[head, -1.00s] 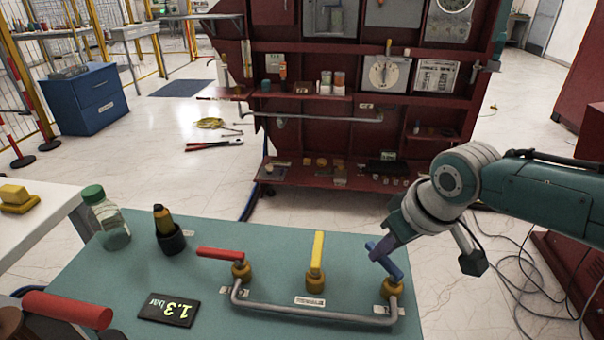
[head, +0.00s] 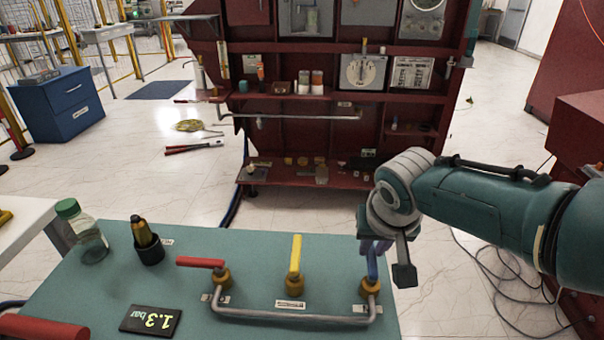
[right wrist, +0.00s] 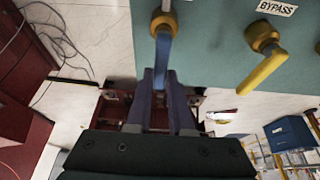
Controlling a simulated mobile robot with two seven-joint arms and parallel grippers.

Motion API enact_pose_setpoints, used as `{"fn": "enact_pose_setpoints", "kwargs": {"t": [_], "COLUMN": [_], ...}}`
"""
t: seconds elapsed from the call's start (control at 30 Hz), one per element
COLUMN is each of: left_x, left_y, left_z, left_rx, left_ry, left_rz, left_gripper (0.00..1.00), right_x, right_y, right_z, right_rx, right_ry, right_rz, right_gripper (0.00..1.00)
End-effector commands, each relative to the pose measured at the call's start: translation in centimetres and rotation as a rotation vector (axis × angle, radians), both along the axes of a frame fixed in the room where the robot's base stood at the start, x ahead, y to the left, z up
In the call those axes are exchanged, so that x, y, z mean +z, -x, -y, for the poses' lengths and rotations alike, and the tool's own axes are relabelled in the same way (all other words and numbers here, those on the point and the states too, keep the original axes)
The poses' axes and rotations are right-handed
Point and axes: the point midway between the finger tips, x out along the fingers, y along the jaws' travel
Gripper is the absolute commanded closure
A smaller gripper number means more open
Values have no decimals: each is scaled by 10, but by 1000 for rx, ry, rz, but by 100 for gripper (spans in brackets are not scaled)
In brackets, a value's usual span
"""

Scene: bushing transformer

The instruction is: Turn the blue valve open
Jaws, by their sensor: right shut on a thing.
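The blue valve handle (head: 372,264) sits on a brass fitting at the right end of the grey pipe on the teal table. It points away from me, nearly parallel to the yellow handle. In the right wrist view the blue handle (right wrist: 163,52) runs between the purple fingers. My right gripper (head: 376,246) is shut on its far end; the wrist partly hides the fingers in the head view. The right wrist view also shows the gripper (right wrist: 161,84). The left gripper is not in view.
A yellow handle (head: 295,255) and a red handle (head: 201,262) stand left along the pipe (head: 290,318). A display reading 1.3 bar (head: 150,320), a bottle (head: 90,238) and a dark holder (head: 148,250) are on the teal table's left. A red cabinet (head: 300,130) stands behind.

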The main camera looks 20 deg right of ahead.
Motion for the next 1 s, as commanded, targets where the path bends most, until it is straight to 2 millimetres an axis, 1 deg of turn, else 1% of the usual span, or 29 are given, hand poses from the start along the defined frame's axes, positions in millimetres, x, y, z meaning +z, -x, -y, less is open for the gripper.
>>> {"fn": "enact_pose_setpoints", "kwargs": {"t": [0.43,0.47,0.7,0.73,1.0], "left_x": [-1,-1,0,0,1], "left_y": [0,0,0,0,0], "left_z": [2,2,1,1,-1], "left_rx": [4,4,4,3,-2], "left_ry": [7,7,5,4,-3], "left_rz": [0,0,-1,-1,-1], "left_gripper": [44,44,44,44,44], "right_x": [0,0,0,0,2], "right_y": [0,0,0,0,0], "right_z": [0,0,0,0,-1], "right_rx": [-10,-10,-9,-9,-8], "right_ry": [0,0,1,1,0], "right_rz": [0,0,0,0,0], "right_gripper": [100,79,52,50,50]}}
